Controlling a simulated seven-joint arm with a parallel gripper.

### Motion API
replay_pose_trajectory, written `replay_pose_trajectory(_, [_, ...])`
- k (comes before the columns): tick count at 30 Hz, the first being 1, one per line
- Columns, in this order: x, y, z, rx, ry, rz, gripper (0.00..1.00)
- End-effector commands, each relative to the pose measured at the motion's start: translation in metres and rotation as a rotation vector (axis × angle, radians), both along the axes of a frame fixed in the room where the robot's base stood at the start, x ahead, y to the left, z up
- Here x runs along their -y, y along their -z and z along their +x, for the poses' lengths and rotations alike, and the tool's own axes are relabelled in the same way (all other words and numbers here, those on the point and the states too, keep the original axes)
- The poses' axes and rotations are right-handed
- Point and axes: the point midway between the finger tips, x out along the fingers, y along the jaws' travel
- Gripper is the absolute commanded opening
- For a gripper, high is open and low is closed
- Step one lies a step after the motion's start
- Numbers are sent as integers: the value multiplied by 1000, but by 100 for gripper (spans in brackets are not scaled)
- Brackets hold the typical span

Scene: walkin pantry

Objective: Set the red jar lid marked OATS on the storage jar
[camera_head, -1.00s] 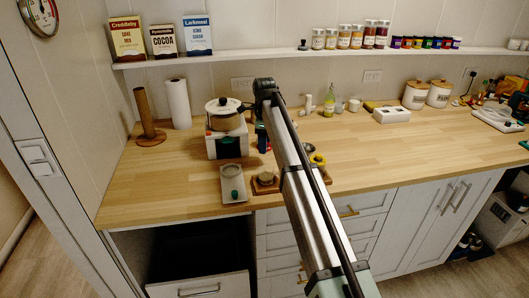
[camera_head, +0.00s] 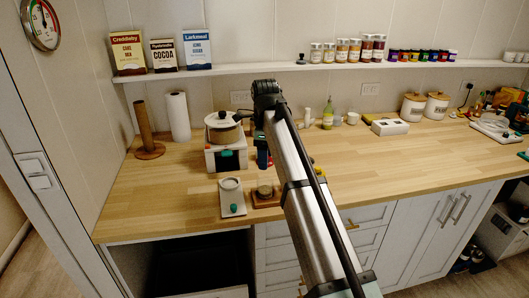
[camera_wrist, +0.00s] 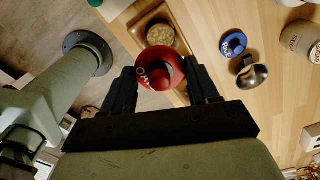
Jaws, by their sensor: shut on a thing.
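The red jar lid (camera_wrist: 160,68) with a raised knob is between my gripper's (camera_wrist: 160,88) two dark fingers, which are shut on it. White letters show at its left edge, only partly readable. The storage jar (camera_wrist: 161,34), open and with grainy contents, stands just beyond the lid in the wrist view; the lid's far edge lies close to it in the picture. In the head view my gripper (camera_head: 263,158) hangs pointing down above the glass jar (camera_head: 265,188). I cannot tell the exact height gap.
The jar stands in a wooden tray (camera_head: 267,202). A grey device with a green knob (camera_head: 233,209) is left of it. A pot (camera_head: 222,132) stands behind.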

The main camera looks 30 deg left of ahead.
Motion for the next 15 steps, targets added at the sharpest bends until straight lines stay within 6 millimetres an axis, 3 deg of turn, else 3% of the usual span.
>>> replay_pose_trajectory(15, [0,33,1,-1,0,0,31])
